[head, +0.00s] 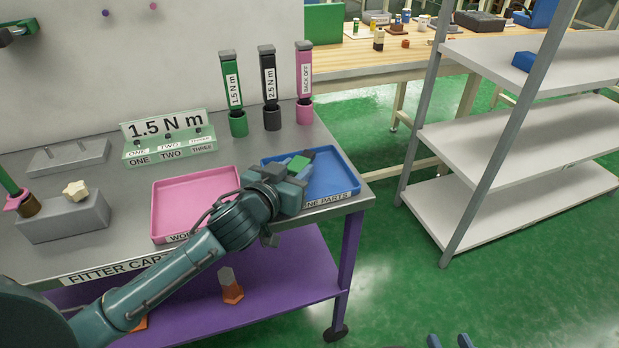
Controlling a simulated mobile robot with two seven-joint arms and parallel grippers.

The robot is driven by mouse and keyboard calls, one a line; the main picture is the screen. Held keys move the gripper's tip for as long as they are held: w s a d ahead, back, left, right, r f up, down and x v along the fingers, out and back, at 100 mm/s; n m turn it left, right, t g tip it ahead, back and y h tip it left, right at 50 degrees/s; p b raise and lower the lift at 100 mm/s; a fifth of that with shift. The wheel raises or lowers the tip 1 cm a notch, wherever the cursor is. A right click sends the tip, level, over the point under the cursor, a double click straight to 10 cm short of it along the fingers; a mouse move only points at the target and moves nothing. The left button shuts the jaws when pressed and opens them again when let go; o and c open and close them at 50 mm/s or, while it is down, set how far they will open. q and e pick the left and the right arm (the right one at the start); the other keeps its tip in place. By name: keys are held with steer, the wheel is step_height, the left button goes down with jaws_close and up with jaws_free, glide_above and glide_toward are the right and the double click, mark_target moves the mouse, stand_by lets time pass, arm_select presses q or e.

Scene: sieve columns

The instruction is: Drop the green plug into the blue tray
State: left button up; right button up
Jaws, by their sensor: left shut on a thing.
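The green plug (298,164) shows as a small green block at the tip of my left gripper (297,170). The gripper is shut on it, and its fingers hide part of it. The gripper is over the blue tray (340,171), which is labelled along its front edge, with the first letters hidden by my gripper. I cannot tell how high above the tray floor the plug is. Two dark blue fingertips of my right gripper (449,341) show at the bottom edge, apart and with nothing between them.
A pink tray (196,204) lies left of the blue one on the grey cart. Green, black and pink torque drivers (268,85) stand behind, beside a "1.5 N m" sign (168,135). A grey block (62,219) is at left. White shelving (520,170) stands at right.

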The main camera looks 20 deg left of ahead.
arm_select(q)
steer(key=shift+r, duration=0.1)
steer(key=o, duration=1.2)
steer(key=shift+s, duration=0.1)
steer(key=v, duration=1.3)
steer(key=shift+p, duration=0.3)
arm_select(e)
steer(key=shift+w+a, duration=0.15)
steer(key=shift+f, duration=0.1)
